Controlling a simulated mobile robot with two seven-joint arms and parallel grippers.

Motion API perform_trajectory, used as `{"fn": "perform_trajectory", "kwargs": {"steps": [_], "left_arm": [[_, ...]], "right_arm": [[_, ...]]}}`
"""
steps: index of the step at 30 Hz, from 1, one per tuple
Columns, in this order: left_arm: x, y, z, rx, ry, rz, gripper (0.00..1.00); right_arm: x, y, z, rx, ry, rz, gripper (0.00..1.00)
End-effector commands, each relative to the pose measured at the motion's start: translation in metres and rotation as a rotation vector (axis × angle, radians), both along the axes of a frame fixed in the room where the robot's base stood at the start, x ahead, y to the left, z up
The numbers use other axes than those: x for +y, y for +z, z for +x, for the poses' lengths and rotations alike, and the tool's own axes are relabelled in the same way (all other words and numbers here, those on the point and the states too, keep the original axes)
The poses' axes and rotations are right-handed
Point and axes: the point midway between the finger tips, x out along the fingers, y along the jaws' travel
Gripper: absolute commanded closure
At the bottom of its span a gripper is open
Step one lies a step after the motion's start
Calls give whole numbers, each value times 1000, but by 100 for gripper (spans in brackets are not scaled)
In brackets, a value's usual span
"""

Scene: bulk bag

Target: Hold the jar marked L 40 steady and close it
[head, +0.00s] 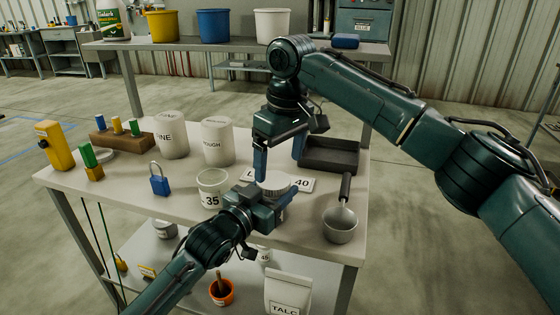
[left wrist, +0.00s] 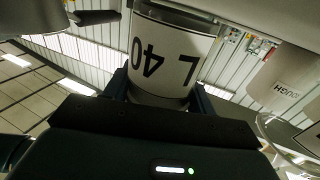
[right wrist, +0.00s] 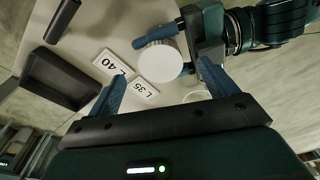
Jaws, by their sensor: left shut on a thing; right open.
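The jar marked L 40 (left wrist: 165,55) is white, and its label appears upside down in the left wrist view. My left gripper (left wrist: 158,92) is shut around its side at the table. A white ridged lid (head: 275,182) is on top of this jar; its flat round top faces up in the right wrist view (right wrist: 160,62). How tight the lid sits cannot be told. My right gripper (head: 280,163) is open above the lid, fingers pointing down, apart from it. My left gripper and arm hide most of the jar in the head view.
A jar marked 35 (head: 212,190) stands just left, seemingly without a lid. A dark tray (head: 330,154), a scoop (head: 341,222), a blue padlock (head: 159,182) and two white canisters (head: 217,142) are around.

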Motion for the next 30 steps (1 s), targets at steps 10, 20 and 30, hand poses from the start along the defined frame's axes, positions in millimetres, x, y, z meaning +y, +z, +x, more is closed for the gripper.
{"fn": "perform_trajectory", "kwargs": {"steps": [10,20,30], "left_arm": [[0,-3,-1,5,-1,1,100],[-1,-2,-1,5,-1,1,100],[-1,-2,-1,4,-2,1,100]], "right_arm": [[-1,-1,1,0,-4,-2,0],[-4,33,-1,-5,-3,0,0],[-9,100,-8,-3,-3,-1,0]]}}
